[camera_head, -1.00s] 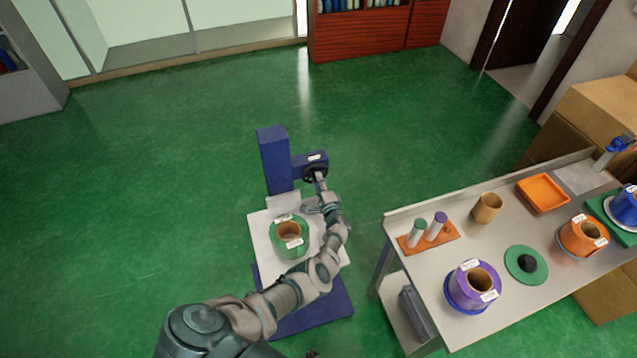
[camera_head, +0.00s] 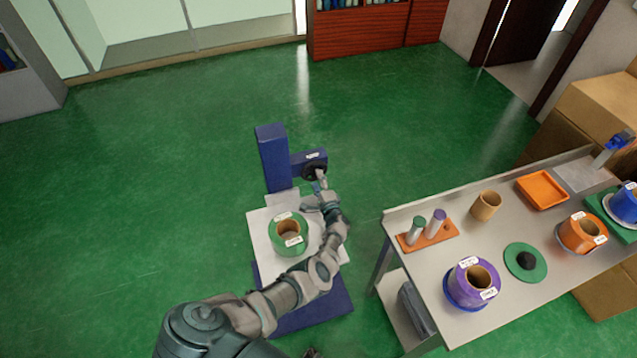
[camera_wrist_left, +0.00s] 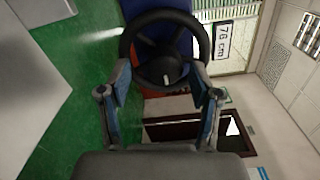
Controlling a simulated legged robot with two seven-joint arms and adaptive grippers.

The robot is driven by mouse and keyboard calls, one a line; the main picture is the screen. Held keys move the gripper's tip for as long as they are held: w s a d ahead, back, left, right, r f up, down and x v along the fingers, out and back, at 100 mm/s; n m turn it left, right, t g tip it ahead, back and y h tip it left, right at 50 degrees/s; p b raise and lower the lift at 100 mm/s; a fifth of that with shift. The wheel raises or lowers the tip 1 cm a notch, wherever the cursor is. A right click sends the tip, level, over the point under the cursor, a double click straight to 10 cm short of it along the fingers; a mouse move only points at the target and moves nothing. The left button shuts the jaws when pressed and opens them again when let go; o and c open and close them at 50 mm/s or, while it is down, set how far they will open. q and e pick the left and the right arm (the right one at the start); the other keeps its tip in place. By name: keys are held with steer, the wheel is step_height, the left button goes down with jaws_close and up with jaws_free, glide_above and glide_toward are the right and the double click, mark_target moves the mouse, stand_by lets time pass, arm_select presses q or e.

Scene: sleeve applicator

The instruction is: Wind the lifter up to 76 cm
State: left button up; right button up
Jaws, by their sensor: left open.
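The blue lifter (camera_head: 274,160) stands on the floor, with a black handwheel (camera_head: 314,172) on its side arm. The handwheel fills the upper middle of the left wrist view (camera_wrist_left: 163,18). A label (camera_wrist_left: 223,41) beside it reads 76 cm. The lifter's pale platform (camera_head: 262,247) carries a roll with a green outer band (camera_head: 288,234). My left gripper (camera_head: 318,182) is at the handwheel; in the left wrist view its open fingers (camera_wrist_left: 162,80) lie at the lower rim, one on each side of the hub. I cannot tell whether they touch it. My right gripper is not in view.
A metal table (camera_head: 400,222) stands to the right with a purple roll (camera_head: 472,284), an orange roll (camera_head: 582,234), an orange tray (camera_head: 542,189) and a peg holder (camera_head: 427,236). Cardboard boxes (camera_head: 600,110) are behind it. The green floor left of the lifter is clear.

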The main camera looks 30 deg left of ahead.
arm_select(q)
steer(key=v, duration=0.7)
steer(key=shift+s+d, duration=0.15)
steer(key=shift+d, duration=0.1)
steer(key=shift+f, duration=0.15)
